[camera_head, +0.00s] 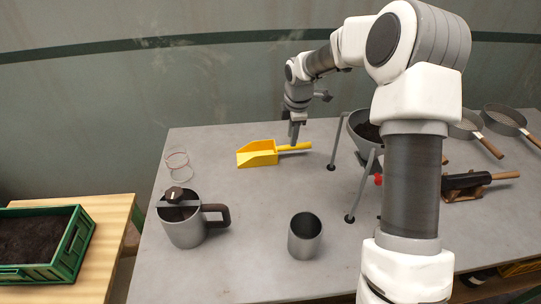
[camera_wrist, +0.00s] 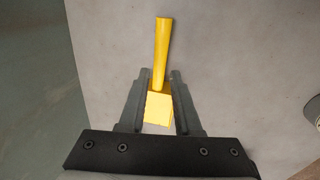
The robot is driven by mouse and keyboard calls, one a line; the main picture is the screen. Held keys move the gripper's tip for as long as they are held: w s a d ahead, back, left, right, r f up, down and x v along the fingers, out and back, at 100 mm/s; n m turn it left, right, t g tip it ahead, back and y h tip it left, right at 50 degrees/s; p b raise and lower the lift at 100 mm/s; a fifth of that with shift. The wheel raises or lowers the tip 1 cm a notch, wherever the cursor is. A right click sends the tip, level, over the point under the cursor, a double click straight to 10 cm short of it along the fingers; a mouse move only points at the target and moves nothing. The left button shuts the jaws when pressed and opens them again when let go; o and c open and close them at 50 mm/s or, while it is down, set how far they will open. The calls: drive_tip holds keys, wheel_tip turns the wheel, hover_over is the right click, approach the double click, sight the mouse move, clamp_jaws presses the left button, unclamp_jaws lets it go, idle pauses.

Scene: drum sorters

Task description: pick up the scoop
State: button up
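The yellow scoop (camera_head: 258,154) lies on the grey table near its back edge, its handle pointing right in the head view. My gripper (camera_head: 293,141) reaches down from above at the handle. In the wrist view the handle (camera_wrist: 162,45) runs up past the fingertips, and a paler yellow part of the scoop (camera_wrist: 158,109) shows between the fingers. My gripper (camera_wrist: 160,76) is open there, one finger on each side of the scoop, with a narrow gap beside the handle. Whether the fingertips are level with the handle or above it is hard to tell.
A hopper (camera_head: 359,147) on thin legs stands close to the right of the scoop. Wire rings (camera_head: 177,162), a grey jug (camera_head: 186,231) and a grey cup (camera_head: 305,240) stand left and in front. Sieves (camera_head: 503,117) lie far right. The table between scoop and cup is clear.

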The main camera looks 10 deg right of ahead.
sight(276, 152)
drive_tip(key=shift+w+f+b, duration=0.2)
drive_tip(key=shift+f, duration=0.85)
drive_tip(key=shift+w+f+b, duration=0.25)
drive_tip(key=shift+f, duration=0.75)
drive_tip(key=shift+w+f+b, duration=0.2)
drive_tip(key=shift+f, duration=0.85)
drive_tip(key=shift+c, duration=0.2)
clamp_jaws()
drive_tip(key=shift+r, duration=0.1)
